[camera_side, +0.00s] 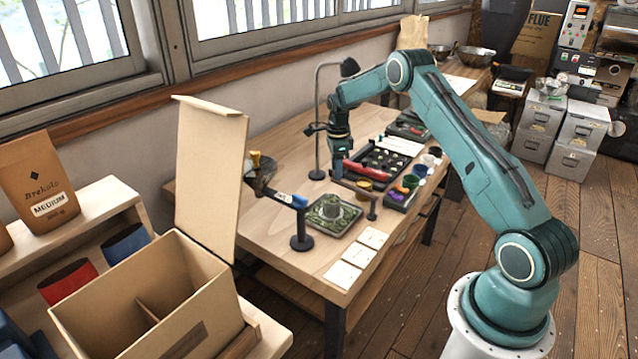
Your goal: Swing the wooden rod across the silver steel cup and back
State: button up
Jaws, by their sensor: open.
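My gripper (338,172) hangs from the teal arm over the wooden table and points down. Its fingers are small and dark here; it is open, with nothing clearly seen between them. A small grey cylinder (332,208) stands on a dark patterned square tray (343,222) below and in front of my gripper. I cannot tell whether it is the silver steel cup. I cannot make out the wooden rod. A red bar-like thing (362,172) lies just right of my gripper.
A dark compartment tray (378,165) and coloured cups (410,182) lie to the right. A lamp (318,120) stands behind. A blue-ended piece on a black stand (301,242) is left. White cards (358,255) line the front edge. An open box (150,300) stands front left.

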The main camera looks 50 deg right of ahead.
notch_tip(320, 180, up, 13)
jog(key=shift+r, duration=0.2)
dwell(0.4)
jog(key=shift+r, duration=0.1)
jog(key=s+a+r+n+t, duration=0.1)
jog(key=s+a+r+n, duration=0.55)
jog(key=a+r, duration=0.3)
jog(key=s+a+r+n+t, duration=0.2)
jog(key=s+a+r+n, duration=0.5)
jog(key=a, duration=0.3)
jog(key=s+a+f+n+t, duration=0.1)
jog(key=s+a+n, duration=0.4)
jog(key=s, duration=0.5)
jog(key=s+a+f+n+t, duration=0.1)
jog(key=s+a+n, duration=0.4)
jog(key=s+n, duration=0.3)
jog(key=s, duration=0.3)
jog(key=shift+f+n+t, duration=0.3)
jog(key=shift+f+n, duration=0.05)
